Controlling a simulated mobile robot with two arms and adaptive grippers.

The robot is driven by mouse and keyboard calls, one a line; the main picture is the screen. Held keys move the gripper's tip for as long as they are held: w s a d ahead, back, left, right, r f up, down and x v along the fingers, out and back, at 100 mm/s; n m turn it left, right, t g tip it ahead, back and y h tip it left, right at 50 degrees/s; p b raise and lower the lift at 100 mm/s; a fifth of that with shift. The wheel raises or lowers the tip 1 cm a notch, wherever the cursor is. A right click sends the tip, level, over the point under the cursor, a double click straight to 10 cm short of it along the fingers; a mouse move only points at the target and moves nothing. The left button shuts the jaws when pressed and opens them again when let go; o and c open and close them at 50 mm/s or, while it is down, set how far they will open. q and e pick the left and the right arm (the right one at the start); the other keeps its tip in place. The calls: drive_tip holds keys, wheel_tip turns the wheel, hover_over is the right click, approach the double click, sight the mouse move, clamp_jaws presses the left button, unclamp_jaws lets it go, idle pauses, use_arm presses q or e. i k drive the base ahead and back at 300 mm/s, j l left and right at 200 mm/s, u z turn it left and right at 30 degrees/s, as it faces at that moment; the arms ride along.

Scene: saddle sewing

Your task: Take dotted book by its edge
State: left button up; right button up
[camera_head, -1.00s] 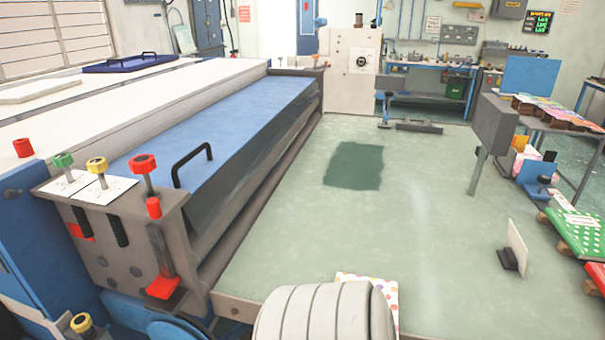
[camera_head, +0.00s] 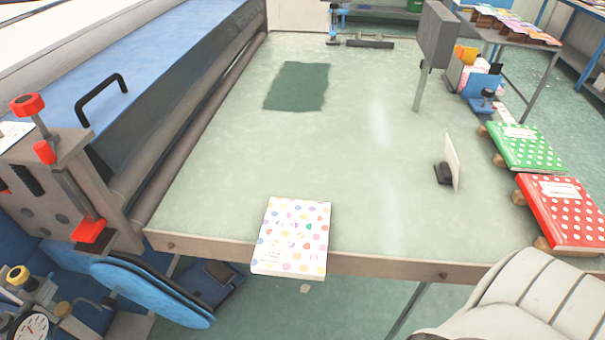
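A white book with multicoloured dots (camera_head: 291,236) lies at the front edge of the pale green table (camera_head: 220,190). Its near end sticks out past the table's wooden front edge. A green book with white dots (camera_head: 530,148) and a red book with white dots (camera_head: 563,212) lie at the right side on wooden supports. A pale ribbed part of my own arm fills the bottom right corner. Neither gripper shows, so I cannot see their fingers.
A blue machine with a black handle (camera_head: 101,98) and red knobs (camera_head: 27,105) stands along the left. A small upright plate (camera_head: 452,162) and a grey box on a post (camera_head: 432,35) stand on the table's right side. The table's middle is clear.

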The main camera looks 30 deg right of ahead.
sight(292, 243)
drive_tip(key=l+z, duration=0.1)
drive_tip(key=z, duration=0.75)
